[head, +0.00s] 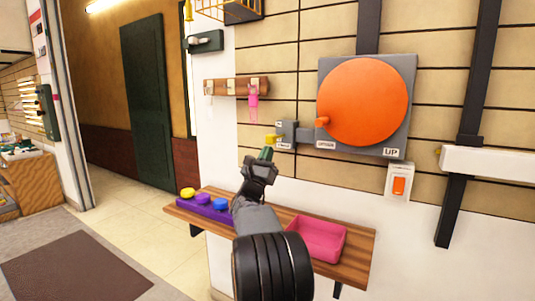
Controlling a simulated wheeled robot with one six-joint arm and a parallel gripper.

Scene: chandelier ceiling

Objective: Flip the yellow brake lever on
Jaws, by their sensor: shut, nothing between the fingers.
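The yellow brake lever (271,140) is a small yellow piece sticking out to the left of a grey bracket (288,134) on the wall. The bracket carries small white labels, too small to read. To its right, a large orange disc (366,100) sits on a grey panel marked "UP", with an orange knob (322,122) on its left edge. My gripper (266,154) is shut and empty. It appears just below the yellow lever in the head view; I cannot tell whether they touch.
Below is a wooden shelf (356,252) with a pink tray (316,238) and a purple box (196,208) with coloured buttons. A wooden rack (228,87) with a pink hanging item (253,104) is above left. An orange switch (399,186) is at right.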

